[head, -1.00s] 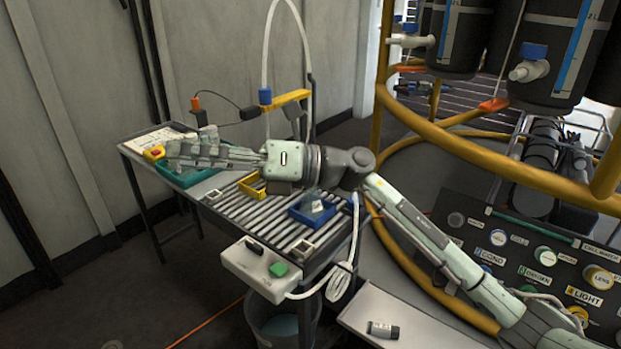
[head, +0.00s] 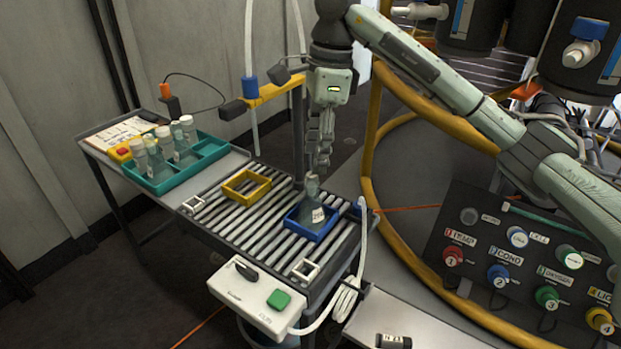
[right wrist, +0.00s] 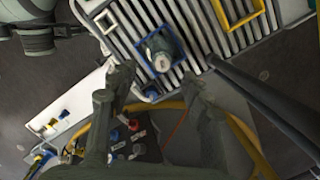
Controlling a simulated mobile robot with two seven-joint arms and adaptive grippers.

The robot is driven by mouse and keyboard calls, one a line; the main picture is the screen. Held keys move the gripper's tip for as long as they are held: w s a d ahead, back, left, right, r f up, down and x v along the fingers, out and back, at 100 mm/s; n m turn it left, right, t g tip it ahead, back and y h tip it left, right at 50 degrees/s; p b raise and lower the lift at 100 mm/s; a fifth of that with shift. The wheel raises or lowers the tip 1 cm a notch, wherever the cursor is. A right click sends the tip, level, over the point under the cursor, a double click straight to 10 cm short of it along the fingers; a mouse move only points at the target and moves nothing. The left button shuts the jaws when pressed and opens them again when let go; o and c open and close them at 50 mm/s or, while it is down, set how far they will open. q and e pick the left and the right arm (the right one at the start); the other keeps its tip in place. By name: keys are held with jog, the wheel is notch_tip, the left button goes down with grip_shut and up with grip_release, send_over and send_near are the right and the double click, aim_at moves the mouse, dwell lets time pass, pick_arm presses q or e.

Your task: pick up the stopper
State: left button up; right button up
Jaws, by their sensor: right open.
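A clear conical flask (head: 313,212) with a pale label stands upright in the blue square frame (head: 297,226) on the roller table. A greyish stopper (head: 312,183) appears to sit in its mouth. My right gripper (head: 319,166) points down just above the stopper, open and empty. In the right wrist view the stopper (right wrist: 161,63) shows from above as a pale round top, just ahead of the gap between my right fingers (right wrist: 158,85). Whether a finger touches it I cannot tell. My left gripper is not in view.
An empty yellow frame (head: 246,186) lies on the rollers. A teal rack (head: 159,186) with several bottles stands at left. A yellow-and-black arm on a post (head: 274,93) rises behind the rollers. A control box (head: 250,297) hangs at the front, and yellow rails stand right.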

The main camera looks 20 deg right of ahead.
aim_at(312, 184)
jog(key=f, duration=0.4)
jog(key=shift+w+a+f, duration=0.2)
jog(key=shift+a+f, duration=0.05)
jog(key=shift+f, duration=0.1)
jog(key=c, duration=1)
